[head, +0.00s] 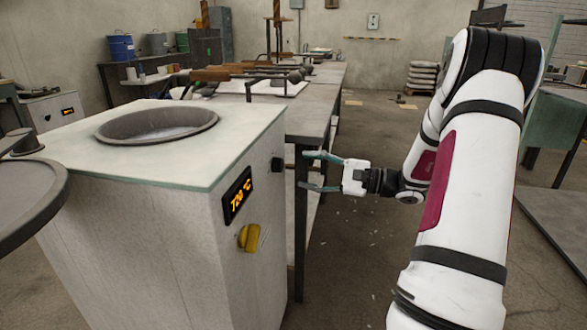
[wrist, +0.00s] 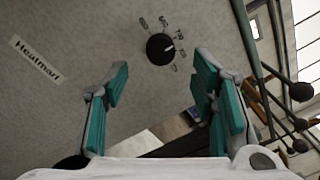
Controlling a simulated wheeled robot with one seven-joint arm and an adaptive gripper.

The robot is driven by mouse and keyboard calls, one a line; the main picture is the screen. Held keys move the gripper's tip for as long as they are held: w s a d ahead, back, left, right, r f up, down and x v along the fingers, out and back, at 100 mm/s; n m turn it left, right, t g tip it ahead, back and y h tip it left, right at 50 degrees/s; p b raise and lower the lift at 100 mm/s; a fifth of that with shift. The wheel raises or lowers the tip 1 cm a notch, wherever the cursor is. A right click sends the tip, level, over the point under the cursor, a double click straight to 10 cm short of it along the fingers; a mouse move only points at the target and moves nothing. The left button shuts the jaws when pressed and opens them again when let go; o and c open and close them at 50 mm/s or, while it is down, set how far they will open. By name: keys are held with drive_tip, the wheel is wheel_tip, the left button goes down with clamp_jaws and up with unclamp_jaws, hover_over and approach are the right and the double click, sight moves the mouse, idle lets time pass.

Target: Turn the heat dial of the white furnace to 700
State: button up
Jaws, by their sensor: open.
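The white furnace (head: 165,220) stands at left in the head view, with an orange display (head: 238,195) that seems to read 700 °C, though the digits are small. A black round dial (head: 277,165) is on its right side. In the wrist view the dial (wrist: 160,49) has several printed marks around it, too small to read surely, and a white pointer line toward the right. My gripper (head: 304,171) is open and empty, fingers spread toward the dial but apart from it. In the wrist view the dial shows beyond and between the fingertips (wrist: 160,75).
A yellow knob (head: 249,237) sits below the display. A round opening (head: 157,125) is in the furnace top. A grey table (head: 310,115) with ladles stands behind. A dark round rim (head: 35,215) is at the left edge. Floor right of the furnace is mostly clear.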

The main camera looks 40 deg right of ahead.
drive_tip(key=v, duration=0.5)
drive_tip(key=shift+s+d, duration=0.2)
drive_tip(key=shift+s, duration=0.1)
